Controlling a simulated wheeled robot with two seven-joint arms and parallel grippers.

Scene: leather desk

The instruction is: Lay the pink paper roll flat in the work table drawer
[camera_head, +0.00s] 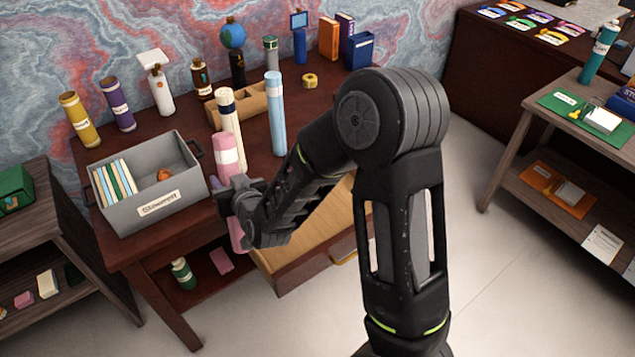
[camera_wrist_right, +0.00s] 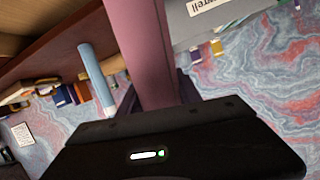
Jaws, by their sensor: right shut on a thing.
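The pink paper roll (camera_head: 228,155) stands roughly upright in my right gripper (camera_head: 240,195), at the front edge of the work table. Its pale pink upper end shows above the gripper and its lower end below. In the right wrist view the roll (camera_wrist_right: 145,50) runs between the fingers of my right gripper (camera_wrist_right: 155,100), which is shut on it. The work table drawer (camera_head: 300,271) is pulled open, right of the roll; its light wooden floor is partly hidden by my right arm. The visible part of the floor looks empty. My left gripper is out of view.
On the work table (camera_head: 190,135), a grey box (camera_head: 150,222) stands left of the roll. A light blue roll (camera_head: 275,115) and a cream roll (camera_head: 228,120) stand just behind. Several bottles line the back. A small green bottle (camera_head: 183,273) is on the lower shelf.

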